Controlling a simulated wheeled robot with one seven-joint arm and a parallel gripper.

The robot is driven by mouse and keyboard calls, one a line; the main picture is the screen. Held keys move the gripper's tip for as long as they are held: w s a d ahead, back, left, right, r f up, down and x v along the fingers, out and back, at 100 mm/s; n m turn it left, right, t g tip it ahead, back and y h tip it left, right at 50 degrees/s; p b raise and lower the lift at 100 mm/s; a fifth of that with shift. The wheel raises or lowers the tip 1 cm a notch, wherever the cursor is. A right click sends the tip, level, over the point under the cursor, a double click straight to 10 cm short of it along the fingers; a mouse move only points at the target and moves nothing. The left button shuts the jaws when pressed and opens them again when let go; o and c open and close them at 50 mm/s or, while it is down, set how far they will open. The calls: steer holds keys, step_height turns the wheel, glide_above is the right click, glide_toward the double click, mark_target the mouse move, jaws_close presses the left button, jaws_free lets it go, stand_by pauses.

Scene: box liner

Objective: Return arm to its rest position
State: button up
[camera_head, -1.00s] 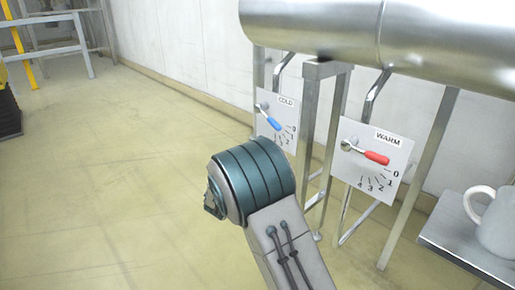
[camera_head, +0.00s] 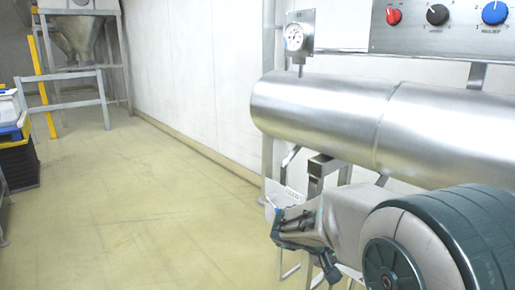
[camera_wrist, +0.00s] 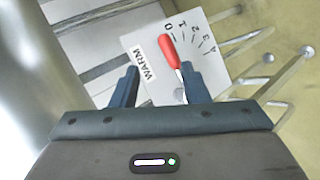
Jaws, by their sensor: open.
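My gripper (camera_head: 305,252) is in front of the steel pipe's frame in the head view, with my bent arm beside it at lower right. In the wrist view its two dark fingers (camera_wrist: 160,70) stand apart with nothing clamped between them. Beyond them is the white WARM plate (camera_wrist: 150,88) with a red-handled lever (camera_wrist: 168,50), which points near the 0 mark. The lever appears close to the right finger; I cannot tell whether they touch. My arm hides the WARM plate in the head view.
A large steel pipe (camera_head: 320,108) runs above my gripper. A control panel (camera_head: 440,28) and a gauge (camera_head: 295,37) are above. Open floor (camera_head: 130,210) lies left, with a dark crate stack (camera_head: 20,165) at the edge.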

steer(key=s+a+r+y+p, duration=0.4)
steer(key=s+r+y+p, duration=0.1)
steer(key=s+r+p, duration=0.2)
steer(key=s+a+r+m+y+p, duration=0.1)
steer(key=s+a+r+y+p, duration=0.3)
steer(key=s, duration=0.6)
step_height(320, 180, up, 4)
steer(key=y+p, duration=0.2)
steer(key=p, duration=0.2)
steer(key=shift+f+m, duration=0.15)
steer(key=shift+m, duration=0.15)
steer(key=shift+s, duration=0.1)
steer(key=shift+c, duration=0.5)
